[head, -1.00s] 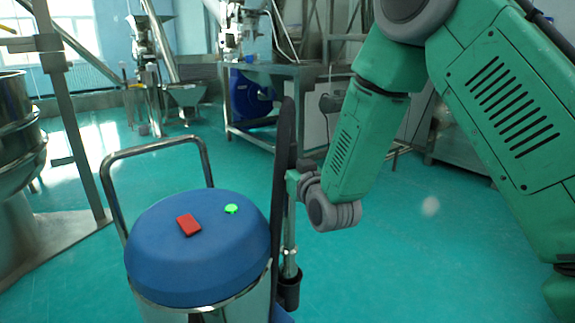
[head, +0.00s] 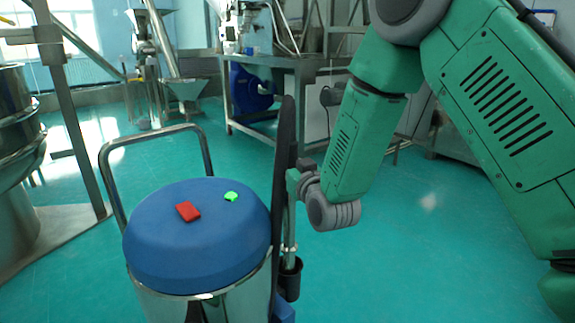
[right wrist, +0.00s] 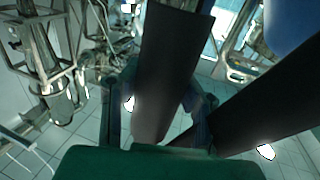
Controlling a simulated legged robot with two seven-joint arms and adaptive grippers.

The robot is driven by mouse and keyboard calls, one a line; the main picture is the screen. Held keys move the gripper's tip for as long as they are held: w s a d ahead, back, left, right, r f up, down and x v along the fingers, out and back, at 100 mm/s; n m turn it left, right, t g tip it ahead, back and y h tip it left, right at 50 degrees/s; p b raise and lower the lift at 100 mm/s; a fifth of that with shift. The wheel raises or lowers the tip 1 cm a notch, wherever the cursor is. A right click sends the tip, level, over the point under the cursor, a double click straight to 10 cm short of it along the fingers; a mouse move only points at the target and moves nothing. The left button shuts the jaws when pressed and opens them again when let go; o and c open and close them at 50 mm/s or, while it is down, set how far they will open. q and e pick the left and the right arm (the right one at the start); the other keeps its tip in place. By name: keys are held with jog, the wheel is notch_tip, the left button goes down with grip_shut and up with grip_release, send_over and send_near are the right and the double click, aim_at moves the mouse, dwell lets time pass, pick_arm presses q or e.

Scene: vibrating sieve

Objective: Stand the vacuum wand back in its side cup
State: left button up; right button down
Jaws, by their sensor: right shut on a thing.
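The vacuum has a blue domed lid (head: 197,240) on a shiny metal drum, left of centre in the head view. The wand (head: 290,238) is a thin metal tube, roughly upright at the drum's right side. Its lower end meets the dark side cup (head: 289,281); it appears to be inside the rim, but how deep is hidden. My right gripper (head: 294,183) is shut on the wand's upper part, its fingers partly hidden by a tall black strip (head: 284,140). In the right wrist view a dark bar (right wrist: 168,70) passes between the fingers (right wrist: 157,112). My left gripper is out of view.
A metal push handle (head: 150,137) rises behind the lid, which carries a red block (head: 188,212) and a green button (head: 231,197). A steel table (head: 290,65) stands behind. A large sieve machine (head: 18,160) is at left. The floor right of the cup is clear.

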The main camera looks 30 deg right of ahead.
aim_at(292, 200)
jog(key=shift+f+b, duration=1.3)
jog(key=shift+f, duration=0.8)
jog(key=shift+f+b, duration=0.7)
jog(key=shift+f, duration=0.4)
jog(key=shift+f+b, duration=0.4)
jog(key=shift+f, duration=0.65)
dwell(0.8)
jog(key=c, duration=1.1)
grip_release()
jog(key=s+a, duration=0.2)
jog(key=s, duration=0.9)
jog(key=shift+s, duration=0.35)
jog(key=shift+a, duration=0.1)
jog(key=shift+f, duration=0.1)
